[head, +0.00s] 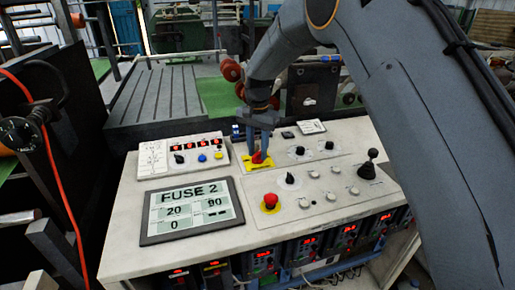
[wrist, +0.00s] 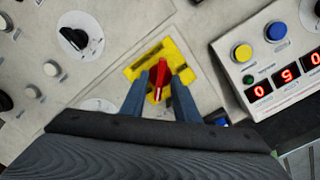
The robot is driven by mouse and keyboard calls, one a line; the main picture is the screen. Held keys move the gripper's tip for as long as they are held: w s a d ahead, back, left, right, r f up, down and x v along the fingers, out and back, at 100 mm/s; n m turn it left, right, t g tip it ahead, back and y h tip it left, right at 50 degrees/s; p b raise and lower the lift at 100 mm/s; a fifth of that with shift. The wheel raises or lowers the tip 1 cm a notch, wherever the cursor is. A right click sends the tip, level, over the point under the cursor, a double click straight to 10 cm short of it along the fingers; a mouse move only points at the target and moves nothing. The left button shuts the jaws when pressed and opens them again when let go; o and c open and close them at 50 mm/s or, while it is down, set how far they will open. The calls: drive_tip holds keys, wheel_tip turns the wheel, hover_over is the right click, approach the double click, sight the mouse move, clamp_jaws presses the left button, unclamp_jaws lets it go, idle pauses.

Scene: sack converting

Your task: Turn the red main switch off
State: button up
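The red main switch (head: 257,157) is a red rotary handle on a yellow plate (head: 246,167) on the pale console top. In the wrist view the red handle (wrist: 158,82) has a white mark at its lower end and stands roughly in line with my fingers, on its yellow plate (wrist: 181,65). My gripper (head: 262,146) is over the plate, pointing down. In the wrist view its two blue-grey fingers (wrist: 157,92) stand on either side of the handle. Small gaps seem to show between the fingers and the handle, so the gripper looks open around it.
A red mushroom button (head: 270,201) on yellow is in front of the switch. A screen reading FUSE 2 (head: 191,209) lies front left. A small panel with red digits (head: 185,157) is left. Black knobs (head: 290,179) and a black joystick (head: 369,170) are right.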

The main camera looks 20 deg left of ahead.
clamp_jaws()
